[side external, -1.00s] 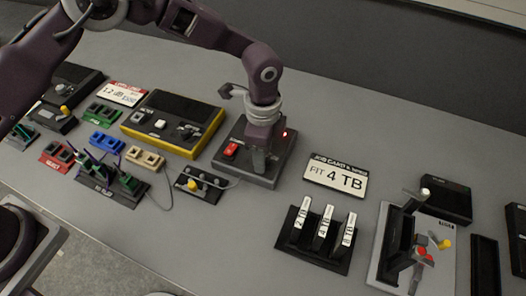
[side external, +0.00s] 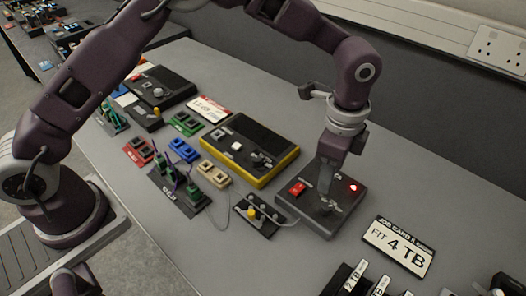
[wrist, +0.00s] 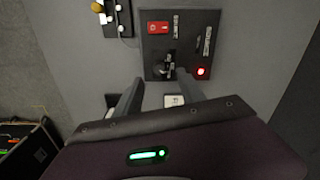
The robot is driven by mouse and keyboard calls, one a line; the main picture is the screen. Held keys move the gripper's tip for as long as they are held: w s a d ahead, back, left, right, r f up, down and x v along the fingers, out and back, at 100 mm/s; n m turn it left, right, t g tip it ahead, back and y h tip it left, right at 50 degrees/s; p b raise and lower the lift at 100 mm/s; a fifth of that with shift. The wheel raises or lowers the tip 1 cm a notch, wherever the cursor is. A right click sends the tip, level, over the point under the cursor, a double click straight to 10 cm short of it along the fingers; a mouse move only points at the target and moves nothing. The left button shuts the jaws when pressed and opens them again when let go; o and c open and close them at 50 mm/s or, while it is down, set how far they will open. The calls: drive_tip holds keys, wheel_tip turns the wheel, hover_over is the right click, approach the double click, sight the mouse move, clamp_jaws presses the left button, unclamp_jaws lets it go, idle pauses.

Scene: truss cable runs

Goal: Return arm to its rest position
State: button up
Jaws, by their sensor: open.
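My gripper (side external: 327,203) points down over a dark control box (side external: 305,219) on the grey table. The wrist view shows its two grey fingers (wrist: 162,92) spread apart with nothing held between them. The box also shows in the wrist view (wrist: 150,50), just beyond the fingertips. It has a red rocker switch (wrist: 158,28), a dark lever or knob (wrist: 168,68) and a lit red lamp (wrist: 201,71). The same lamp (side external: 353,187) glows in the side view. I cannot tell whether the fingers touch the box.
A yellow-edged console (side external: 245,145) stands left of the box. A small panel with a yellow knob (side external: 256,214) is in front, joined by a cable. A "FIT 4 TB" card (side external: 399,247) lies to the right. The table behind the box is clear.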

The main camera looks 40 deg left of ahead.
drive_tip(key=s+a+r+n+t, duration=0.1)
drive_tip(key=s+a+r+n, duration=0.2)
drive_tip(key=a+r, duration=0.45)
drive_tip(key=s+a+r+n+t, duration=0.1)
drive_tip(key=s+a+r+n, duration=0.25)
drive_tip(key=a+r, duration=0.4)
drive_tip(key=s+a+r+n+t, duration=0.1)
drive_tip(key=s+a+n, duration=0.3)
drive_tip(key=s, duration=0.5)
drive_tip(key=s+a+r+n+t, duration=0.2)
drive_tip(key=s+a+n, duration=0.2)
drive_tip(key=s, duration=0.6)
drive_tip(key=shift+s+n, duration=0.2)
drive_tip(key=shift+n, duration=0.35)
